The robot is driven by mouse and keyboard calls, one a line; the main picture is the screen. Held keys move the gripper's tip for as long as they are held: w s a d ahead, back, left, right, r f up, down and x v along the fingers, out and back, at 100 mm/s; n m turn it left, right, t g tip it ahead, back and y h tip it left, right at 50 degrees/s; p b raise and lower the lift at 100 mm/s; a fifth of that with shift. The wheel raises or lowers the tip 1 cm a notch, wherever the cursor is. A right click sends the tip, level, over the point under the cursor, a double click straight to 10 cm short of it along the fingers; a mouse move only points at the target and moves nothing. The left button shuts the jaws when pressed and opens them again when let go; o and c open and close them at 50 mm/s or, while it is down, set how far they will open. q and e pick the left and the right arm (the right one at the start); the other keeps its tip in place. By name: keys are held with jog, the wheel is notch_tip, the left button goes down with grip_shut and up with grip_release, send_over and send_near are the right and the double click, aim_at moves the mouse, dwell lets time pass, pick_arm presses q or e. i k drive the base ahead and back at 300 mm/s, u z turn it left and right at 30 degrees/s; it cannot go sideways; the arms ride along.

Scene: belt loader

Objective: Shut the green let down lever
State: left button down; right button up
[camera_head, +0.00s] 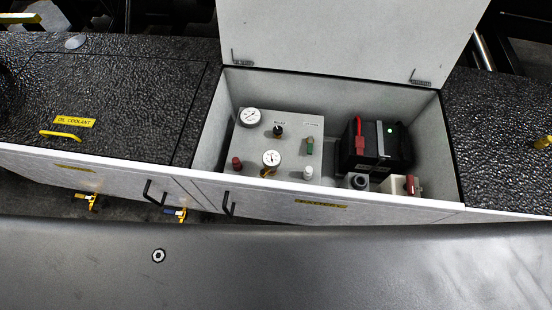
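The green lever (310,146) is on the grey control panel (250,150) inside an open compartment in the middle of the picture. It is small and looks roughly upright; its exact position is too small to tell. A small label is above it. Neither of my grippers is in view, and nothing covers the lever.
The panel also has two gauges, a red knob (237,163), a black knob (278,131) and a white knob (307,173). A black box (365,145) with a red handle stands to its right. The raised lid (345,35) stands behind. Black handles (229,204) stick out in front.

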aim_at(309, 150)
jog(key=u, duration=1.05)
jog(key=k, duration=0.9)
jog(key=z, duration=0.8)
jog(key=i, duration=0.5)
